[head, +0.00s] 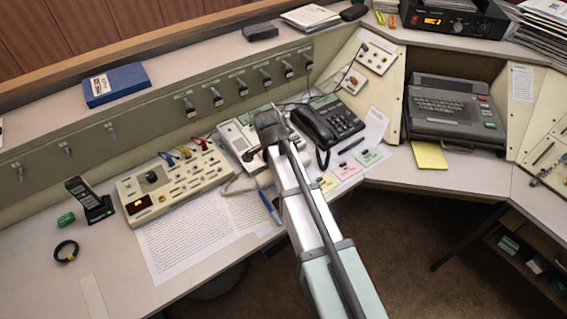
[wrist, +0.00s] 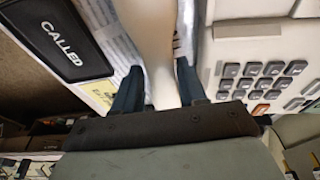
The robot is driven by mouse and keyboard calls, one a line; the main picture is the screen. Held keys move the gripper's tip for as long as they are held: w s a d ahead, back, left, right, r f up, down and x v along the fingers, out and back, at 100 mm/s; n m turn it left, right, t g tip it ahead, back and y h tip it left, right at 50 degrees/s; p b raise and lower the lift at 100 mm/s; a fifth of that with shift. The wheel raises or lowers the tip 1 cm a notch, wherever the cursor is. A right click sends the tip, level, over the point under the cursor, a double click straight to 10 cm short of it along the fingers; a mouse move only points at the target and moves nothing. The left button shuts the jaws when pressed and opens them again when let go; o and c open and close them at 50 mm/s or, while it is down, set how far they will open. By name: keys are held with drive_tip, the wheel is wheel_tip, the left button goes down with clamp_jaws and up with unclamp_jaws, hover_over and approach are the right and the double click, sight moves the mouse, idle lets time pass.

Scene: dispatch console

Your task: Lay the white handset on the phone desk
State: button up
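The white handset (wrist: 150,40) runs up the wrist view between the two dark blue fingers of my gripper (wrist: 160,85). The fingers press against both its sides, and its lower end is hidden behind the gripper body. The white desk phone (wrist: 255,60), with grey keys, lies just right of it. In the head view the white phone (head: 237,138) stands at the middle of the desk, with my gripper (head: 268,125) over its right part. I cannot tell how high the handset is. The phone desk (head: 122,262) runs left and front.
A black phone (head: 328,122) stands to the right, with coloured notes (head: 347,168) in front. A beige switch panel (head: 175,184), printed sheets (head: 190,240) and a blue pen (head: 270,208) lie left. A cordless phone (head: 90,200) and a black ring (head: 66,251) are further left.

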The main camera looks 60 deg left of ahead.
drive_tip(key=o, duration=0.3)
drive_tip(key=shift+r, duration=0.15)
drive_tip(key=v, duration=1.2)
drive_tip(key=shift+s, duration=0.1)
